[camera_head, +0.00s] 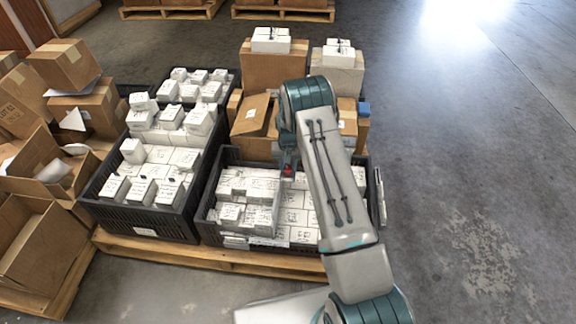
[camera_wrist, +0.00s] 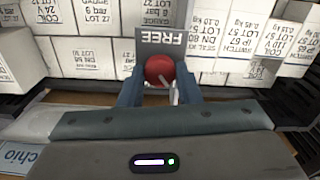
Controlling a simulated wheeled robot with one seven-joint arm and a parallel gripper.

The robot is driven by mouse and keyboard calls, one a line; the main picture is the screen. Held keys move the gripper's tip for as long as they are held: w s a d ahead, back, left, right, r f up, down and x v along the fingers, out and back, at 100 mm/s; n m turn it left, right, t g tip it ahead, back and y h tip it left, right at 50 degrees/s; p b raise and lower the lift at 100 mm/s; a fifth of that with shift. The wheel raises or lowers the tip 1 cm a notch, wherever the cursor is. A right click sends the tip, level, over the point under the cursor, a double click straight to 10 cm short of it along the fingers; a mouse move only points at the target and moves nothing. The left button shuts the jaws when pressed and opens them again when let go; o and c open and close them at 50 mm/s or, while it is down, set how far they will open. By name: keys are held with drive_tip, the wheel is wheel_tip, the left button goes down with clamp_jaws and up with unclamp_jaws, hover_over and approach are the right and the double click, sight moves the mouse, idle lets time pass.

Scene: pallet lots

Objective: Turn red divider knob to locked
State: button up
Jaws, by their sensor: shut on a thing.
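The red divider knob (camera_wrist: 159,68) is round and sits between the two fingers of my gripper (camera_wrist: 159,84) in the wrist view. My gripper is shut on it. A grey plate (camera_wrist: 150,44) beyond the knob bears the word FREE, upside down in this view. A thin pale pointer or lever (camera_wrist: 173,89) shows beside the knob; its exact setting is hard to tell. In the head view a small patch of the red knob (camera_head: 288,170) shows at the grey divider (camera_head: 277,203) in the right front crate, with my arm partly covering it.
The black right front crate (camera_head: 232,248) holds several white labelled boxes on a wooden pallet (camera_head: 170,250). Another black crate (camera_head: 133,226) with white boxes stands left. Brown cartons (camera_head: 262,70) stand behind, others lie far left. The floor (camera_head: 460,180) on the right is clear.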

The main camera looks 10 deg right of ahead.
drive_tip(key=o, duration=1)
drive_tip(key=shift+c, duration=0.2)
wheel_tip(320, 180, up, 14)
drive_tip(key=p, duration=0.4)
wheel_tip(320, 180, up, 17)
drive_tip(key=p, duration=0.7)
hover_over(288, 168)
drive_tip(key=s, duration=0.4)
drive_tip(key=s+r+t+p, duration=0.1)
drive_tip(key=s+r+p, duration=0.25)
drive_tip(key=r, duration=0.45)
drive_tip(key=s+r+p, duration=0.3)
drive_tip(key=s+r, duration=0.2)
drive_tip(key=r, duration=0.3)
drive_tip(key=s+r+n+t+p, duration=0.1)
drive_tip(key=s+r+p, duration=1.3)
drive_tip(key=s+r, duration=0.7)
drive_tip(key=s, duration=0.3)
drive_tip(key=shift+s+a+r+n+t+p, duration=0.2)
drive_tip(key=shift+r+n+t+p, duration=0.1)
drive_tip(key=shift+r+t+p, duration=0.1)
